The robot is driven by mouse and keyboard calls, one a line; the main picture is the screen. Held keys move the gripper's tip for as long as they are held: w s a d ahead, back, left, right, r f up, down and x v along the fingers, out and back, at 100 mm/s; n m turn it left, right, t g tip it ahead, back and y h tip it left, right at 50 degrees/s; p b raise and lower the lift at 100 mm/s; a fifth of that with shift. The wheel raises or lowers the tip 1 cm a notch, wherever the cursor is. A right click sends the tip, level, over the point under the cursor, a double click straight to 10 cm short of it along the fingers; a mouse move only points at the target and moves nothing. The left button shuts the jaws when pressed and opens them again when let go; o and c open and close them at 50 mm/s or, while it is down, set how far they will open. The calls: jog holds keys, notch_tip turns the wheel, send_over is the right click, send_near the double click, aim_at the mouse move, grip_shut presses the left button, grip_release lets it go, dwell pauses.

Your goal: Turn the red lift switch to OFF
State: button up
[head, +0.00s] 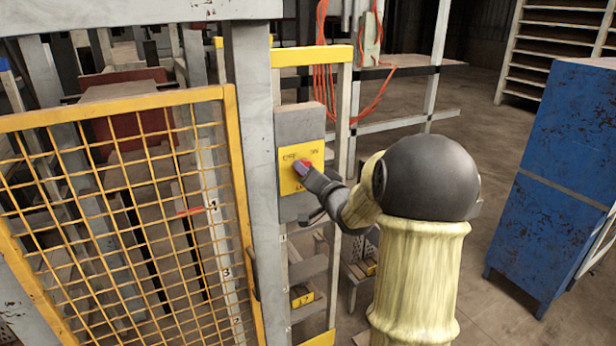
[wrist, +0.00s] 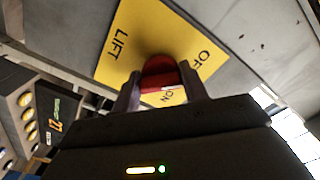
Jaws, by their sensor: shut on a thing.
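The red lift switch (head: 302,166) is a red knob on a yellow plate (head: 288,184), fixed to a grey box on a post. In the wrist view the red knob (wrist: 158,70) sits between the two fingers of my gripper (wrist: 160,86), one finger at each side. The yellow plate (wrist: 135,42) there reads LIFT, OF (cut short) and ON. A pale mark on the knob lies close to the word ON. In the head view my gripper (head: 312,175) reaches the knob from the right and hides part of the plate.
A yellow mesh gate (head: 120,190) stands left of the post. Orange cables (head: 322,60) hang behind the box. A blue cabinet (head: 555,180) stands at the right, with open floor between. The wrist view shows a panel with yellow round parts (wrist: 28,115) at the left.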

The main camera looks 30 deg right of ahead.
jog(key=shift+d+r, duration=0.15)
jog(key=shift+r, duration=0.05)
jog(key=o, duration=1)
jog(key=shift+f, duration=0.1)
jog(key=s+b, duration=0.1)
jog(key=s, duration=1)
jog(key=s+b, duration=0.1)
jog(key=s, duration=0.5)
jog(key=shift+s+d+b, duration=0.2)
jog(key=shift+d+b, duration=0.05)
jog(key=shift+b, duration=0.1)
